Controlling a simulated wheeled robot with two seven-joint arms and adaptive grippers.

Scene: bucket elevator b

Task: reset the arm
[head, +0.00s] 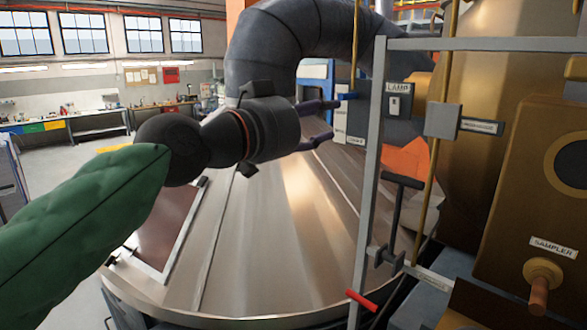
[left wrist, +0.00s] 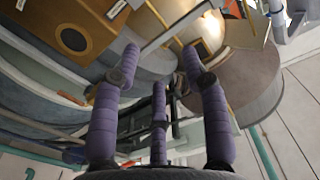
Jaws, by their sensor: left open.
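My left gripper (head: 325,122) reaches in from the left in the head view, on an arm with a green sleeve. It is in the air in front of the large metal cone and the dark ribbed duct. Its purple fingers are spread and hold nothing. They also show apart and empty in the left wrist view (left wrist: 158,85). The fingertips are left of the grey metal frame (head: 372,150) and look apart from it, though the depth gap is hard to tell. My right gripper is not in view.
The metal cone (head: 270,240) fills the middle below the arm. The ribbed duct (head: 300,35) curves above. A LAMP switch box (head: 398,100) sits by the grey frame. A brass SAMPLER box (head: 535,200) stands at right. Open floor and workbenches lie at back left.

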